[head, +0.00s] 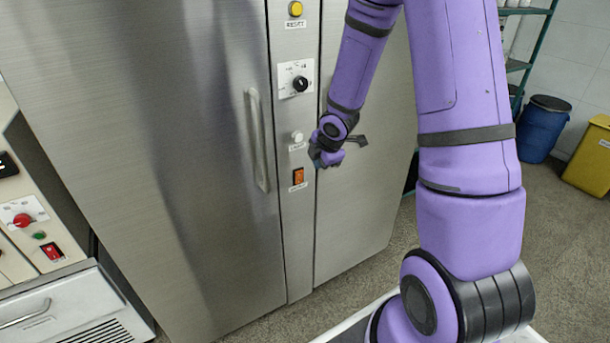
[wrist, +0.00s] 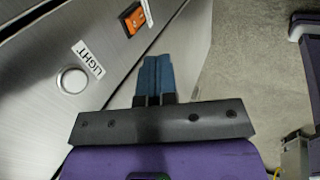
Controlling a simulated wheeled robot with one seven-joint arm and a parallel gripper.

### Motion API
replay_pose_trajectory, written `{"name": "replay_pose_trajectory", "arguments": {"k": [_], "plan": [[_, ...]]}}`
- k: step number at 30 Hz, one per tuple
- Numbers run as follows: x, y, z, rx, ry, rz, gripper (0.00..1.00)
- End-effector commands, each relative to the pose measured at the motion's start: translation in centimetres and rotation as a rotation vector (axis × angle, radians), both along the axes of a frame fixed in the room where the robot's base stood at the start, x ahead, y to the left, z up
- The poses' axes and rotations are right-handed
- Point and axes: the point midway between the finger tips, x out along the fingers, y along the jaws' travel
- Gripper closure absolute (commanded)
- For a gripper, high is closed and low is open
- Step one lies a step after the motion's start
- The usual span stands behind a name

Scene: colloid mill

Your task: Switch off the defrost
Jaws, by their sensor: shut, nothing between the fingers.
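An orange rocker switch (head: 298,176) in a black frame sits low on the narrow control strip of the steel cabinet. Its label below is too small to read in the head view. The switch also shows at the top of the wrist view (wrist: 133,18), with its label mostly cut off or covered. My gripper (head: 314,163) is just right of the switch in the head view. In the wrist view its blue fingers (wrist: 153,75) are together and empty, with their tips below and right of the switch. I see no contact with the switch.
Above the switch are a white button (head: 297,136) labelled LIGHT, a black dial (head: 300,84) and a yellow RESET button (head: 295,9). A vertical door handle (head: 258,140) stands out to the left. A machine with a red knob (head: 22,220) stands at far left.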

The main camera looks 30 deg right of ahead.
Motion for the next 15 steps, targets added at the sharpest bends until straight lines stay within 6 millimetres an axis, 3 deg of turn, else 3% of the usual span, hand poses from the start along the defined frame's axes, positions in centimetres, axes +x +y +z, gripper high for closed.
{"name": "replay_pose_trajectory", "arguments": {"k": [6,15], "plan": [[0.19,0.02,-1.57,0.002,0.005,0.053,1.00],[0.20,0.03,-1.61,0.002,0.005,0.055,1.00]]}}
